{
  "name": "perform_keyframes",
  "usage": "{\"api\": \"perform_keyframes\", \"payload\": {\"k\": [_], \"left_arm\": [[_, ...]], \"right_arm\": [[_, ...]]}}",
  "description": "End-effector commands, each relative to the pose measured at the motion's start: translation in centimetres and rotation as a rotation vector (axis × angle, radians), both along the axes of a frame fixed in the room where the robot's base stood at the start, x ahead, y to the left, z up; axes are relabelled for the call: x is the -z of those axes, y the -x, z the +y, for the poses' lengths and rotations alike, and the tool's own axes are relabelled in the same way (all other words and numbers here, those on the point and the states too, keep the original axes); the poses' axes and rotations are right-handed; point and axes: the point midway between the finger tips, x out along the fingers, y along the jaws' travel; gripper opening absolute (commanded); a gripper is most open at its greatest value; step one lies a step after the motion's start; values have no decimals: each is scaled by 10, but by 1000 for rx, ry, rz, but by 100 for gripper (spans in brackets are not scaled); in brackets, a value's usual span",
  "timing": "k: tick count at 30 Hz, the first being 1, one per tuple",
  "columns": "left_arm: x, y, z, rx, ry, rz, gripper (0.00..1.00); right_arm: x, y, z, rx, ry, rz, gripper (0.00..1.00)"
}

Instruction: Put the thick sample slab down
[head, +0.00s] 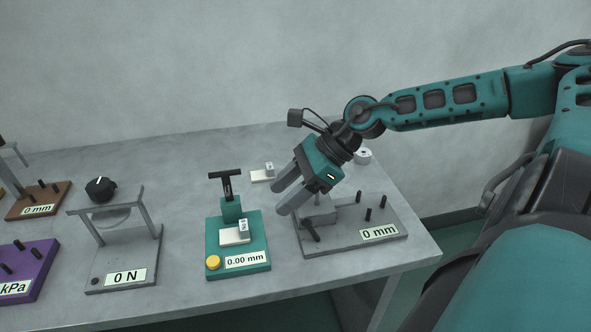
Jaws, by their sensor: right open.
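A pale slab (234,237) with a small upright tag lies on the teal gauge stand (257,221), under its T-shaped handle. A second pale slab (262,176) with a tag lies on the table farther back. The tags are too small to read, so I cannot tell which slab is the thick one. My right gripper (279,201) is open, with nothing seen between its fingers. My left gripper is not in view.
The grey "0 mm" fixture (345,241) with black pegs stands near the right table edge. A "0 N" press (118,238), a purple "kPa" base (36,262) and a brown "0 mm" base (45,198) stand left. A small white round item (363,156) sits behind my gripper.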

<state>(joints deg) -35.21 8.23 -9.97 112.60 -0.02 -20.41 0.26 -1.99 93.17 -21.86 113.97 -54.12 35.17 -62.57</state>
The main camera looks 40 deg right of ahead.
Motion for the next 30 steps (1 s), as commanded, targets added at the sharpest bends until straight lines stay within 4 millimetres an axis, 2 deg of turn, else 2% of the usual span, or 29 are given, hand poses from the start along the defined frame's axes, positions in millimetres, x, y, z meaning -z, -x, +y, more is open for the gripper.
{"api": "perform_keyframes", "payload": {"k": [1,8,30], "left_arm": [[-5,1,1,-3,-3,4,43],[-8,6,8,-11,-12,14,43],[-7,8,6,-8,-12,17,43]], "right_arm": [[-8,2,-4,-1,2,3,52],[-17,7,-13,1,0,1,52],[-17,9,-15,2,0,-1,52]]}}
